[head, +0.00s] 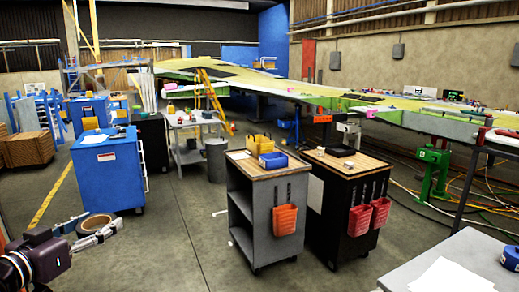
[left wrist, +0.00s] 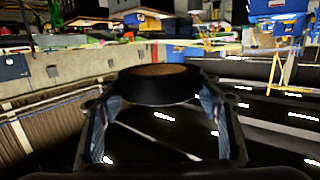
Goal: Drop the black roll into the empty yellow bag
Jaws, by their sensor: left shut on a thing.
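The black roll (head: 97,222), a dark ring with a brown inside, is at the lower left of the head view. My left gripper (head: 95,228) is shut on it, with a finger on either side. The left wrist view shows the roll (left wrist: 158,92) between the fingertips (left wrist: 160,100), held off the floor. A small yellow container (head: 260,144), which looks like the yellow bag, stands on the grey cart in mid-view, well right of and beyond the gripper. Its inside is too small to make out. My right gripper is not in view.
The grey cart (head: 240,195) also bears a blue bin (head: 273,160). A black cart (head: 340,215) stands beside it, and red bins hang on both. A blue cabinet (head: 105,175) stands beyond my left gripper.

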